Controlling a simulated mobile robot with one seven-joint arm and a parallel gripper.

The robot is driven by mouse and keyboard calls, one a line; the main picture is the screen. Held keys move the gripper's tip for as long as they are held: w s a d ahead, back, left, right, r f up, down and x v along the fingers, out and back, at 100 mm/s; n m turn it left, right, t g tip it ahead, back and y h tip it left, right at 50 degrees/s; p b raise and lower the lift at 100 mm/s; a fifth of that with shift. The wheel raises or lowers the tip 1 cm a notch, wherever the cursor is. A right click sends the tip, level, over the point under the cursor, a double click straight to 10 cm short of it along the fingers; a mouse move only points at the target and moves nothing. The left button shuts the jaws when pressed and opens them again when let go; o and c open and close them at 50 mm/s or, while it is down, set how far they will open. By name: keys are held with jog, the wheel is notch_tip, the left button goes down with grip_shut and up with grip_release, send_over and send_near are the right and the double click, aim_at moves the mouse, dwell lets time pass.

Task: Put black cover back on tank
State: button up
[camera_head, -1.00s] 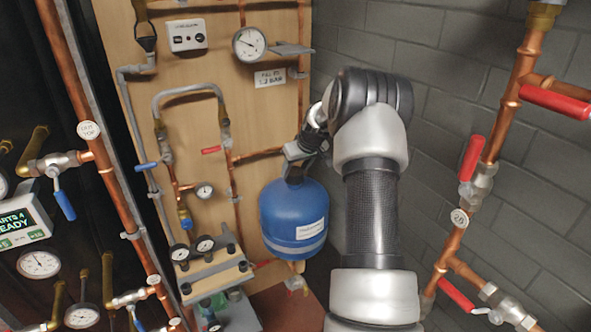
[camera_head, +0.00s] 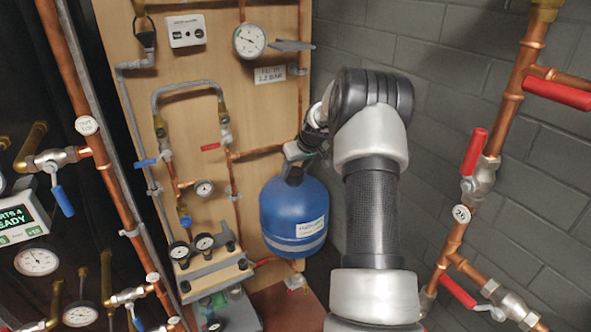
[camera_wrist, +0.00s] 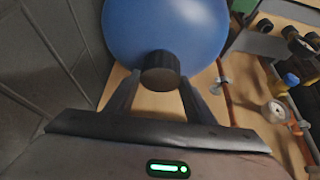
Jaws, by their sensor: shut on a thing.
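The blue tank (camera_head: 292,218) hangs low on the wooden panel in the head view, with a white label on its side. It also fills the upper middle of the wrist view (camera_wrist: 165,28). The black cover (camera_wrist: 160,71) sits at the tank's end, between my fingers, and appears to touch the tank. In the head view the cover (camera_head: 294,176) shows as a dark shape on the tank's top, partly hidden by my gripper. My gripper (camera_wrist: 155,88) is shut on the black cover. I cannot tell whether the cover is fully seated.
A bracket with black knobs and gauges (camera_head: 212,268) stands left of the tank. Copper pipes and a small gauge (camera_head: 204,189) run up the panel (camera_head: 270,110). A grey block wall (camera_head: 450,80) is behind my arm; red-handled valves (camera_head: 473,152) are at right.

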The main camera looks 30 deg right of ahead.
jog(key=shift+f+b, duration=0.45)
jog(key=shift+b, duration=0.05)
dwell(0.3)
jog(key=o, duration=1.1)
jog(key=p+v, duration=0.2)
jog(key=v, duration=0.6)
jog(key=shift+r, duration=0.25)
dwell(0.5)
jog(key=shift+s, duration=0.1)
